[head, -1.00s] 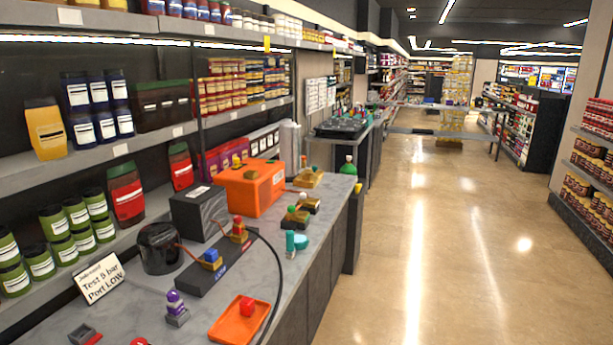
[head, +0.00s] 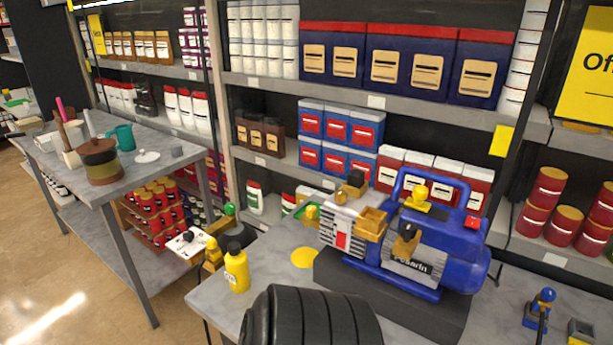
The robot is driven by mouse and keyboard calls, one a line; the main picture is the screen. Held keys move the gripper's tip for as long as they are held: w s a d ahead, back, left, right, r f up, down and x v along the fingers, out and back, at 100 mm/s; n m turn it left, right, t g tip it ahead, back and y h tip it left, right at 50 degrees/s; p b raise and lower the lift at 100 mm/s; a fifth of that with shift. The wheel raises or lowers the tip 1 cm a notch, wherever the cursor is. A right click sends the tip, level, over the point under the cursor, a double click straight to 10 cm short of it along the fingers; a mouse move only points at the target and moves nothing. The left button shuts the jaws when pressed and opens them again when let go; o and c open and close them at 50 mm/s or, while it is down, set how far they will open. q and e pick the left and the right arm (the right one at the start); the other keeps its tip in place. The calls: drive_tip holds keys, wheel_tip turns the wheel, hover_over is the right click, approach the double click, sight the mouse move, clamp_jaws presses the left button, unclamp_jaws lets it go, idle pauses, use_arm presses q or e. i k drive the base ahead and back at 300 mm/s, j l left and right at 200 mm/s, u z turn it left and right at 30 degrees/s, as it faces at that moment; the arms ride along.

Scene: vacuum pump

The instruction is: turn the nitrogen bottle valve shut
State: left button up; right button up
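No nitrogen bottle can be told for certain in the head view. A green rounded top (head: 229,209) with a dark part below it shows behind the near bench's left corner, mostly hidden; I cannot tell whether it is the bottle. Neither of my grippers is in view.
The pump stands on a dark base on the grey bench (head: 205,297). A yellow bottle (head: 237,270) stands near the bench's left corner. A black ribbed shape (head: 310,318) fills the bottom foreground.

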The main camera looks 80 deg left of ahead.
sight(230, 208)
drive_tip(key=k+j+u, duration=0.15)
drive_tip(key=u, duration=0.3)
drive_tip(key=k+j+u, duration=0.1)
drive_tip(key=u, duration=0.35)
drive_tip(key=j+u, duration=0.6)
drive_tip(key=u, duration=0.3)
drive_tip(key=j+u, duration=0.15)
drive_tip(key=j, duration=0.45)
drive_tip(key=j+u, duration=0.1)
drive_tip(key=j, duration=0.55)
drive_tip(key=i+j+u, duration=0.15)
drive_tip(key=j, duration=0.45)
